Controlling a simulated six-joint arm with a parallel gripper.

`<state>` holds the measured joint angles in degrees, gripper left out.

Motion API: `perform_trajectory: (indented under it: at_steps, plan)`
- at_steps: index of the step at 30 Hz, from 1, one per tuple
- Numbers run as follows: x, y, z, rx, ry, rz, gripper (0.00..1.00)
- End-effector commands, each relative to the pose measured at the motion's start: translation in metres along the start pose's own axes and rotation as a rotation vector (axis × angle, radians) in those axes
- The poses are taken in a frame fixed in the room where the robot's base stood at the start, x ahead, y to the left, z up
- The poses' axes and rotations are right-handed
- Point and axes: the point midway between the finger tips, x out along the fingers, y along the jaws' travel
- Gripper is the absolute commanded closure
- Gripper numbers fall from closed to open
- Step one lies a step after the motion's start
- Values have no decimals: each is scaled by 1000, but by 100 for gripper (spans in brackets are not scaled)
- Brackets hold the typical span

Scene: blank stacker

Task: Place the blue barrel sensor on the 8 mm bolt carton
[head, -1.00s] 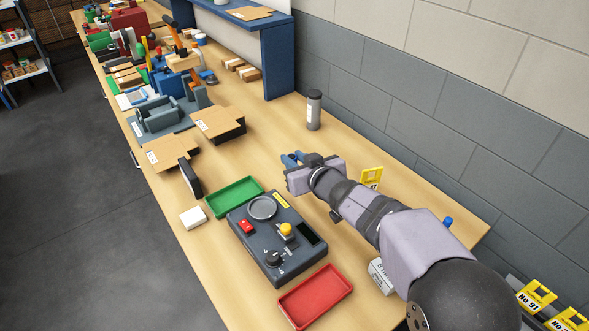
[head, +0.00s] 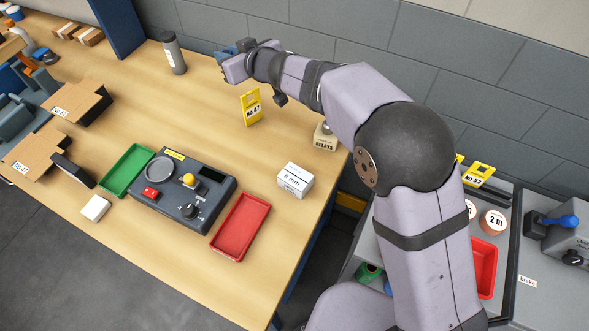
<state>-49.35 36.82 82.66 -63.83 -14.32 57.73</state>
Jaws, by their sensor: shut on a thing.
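The 8 mm bolt carton (head: 294,180) is a small white box labelled "8 mm", standing near the table's right end with its top bare. My gripper (head: 236,53) is over the back of the table near the wall, right of the grey bottle. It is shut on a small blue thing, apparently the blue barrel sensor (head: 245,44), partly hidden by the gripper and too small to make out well. The gripper is well apart from the carton, behind and left of it.
A yellow number sign (head: 251,106) and a RELAYS carton (head: 325,140) stand near the carton. A red tray (head: 241,227), a dark control box (head: 182,189) and a green tray (head: 127,171) lie in front. A grey bottle (head: 173,54) stands near the wall.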

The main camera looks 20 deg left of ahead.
Motion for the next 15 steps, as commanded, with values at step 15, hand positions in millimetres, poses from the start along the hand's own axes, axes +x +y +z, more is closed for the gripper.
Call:
perform_trajectory:
  at_steps: [15]
  plan:
    - [-130, 206, 1, 123, -2, 284, 100]
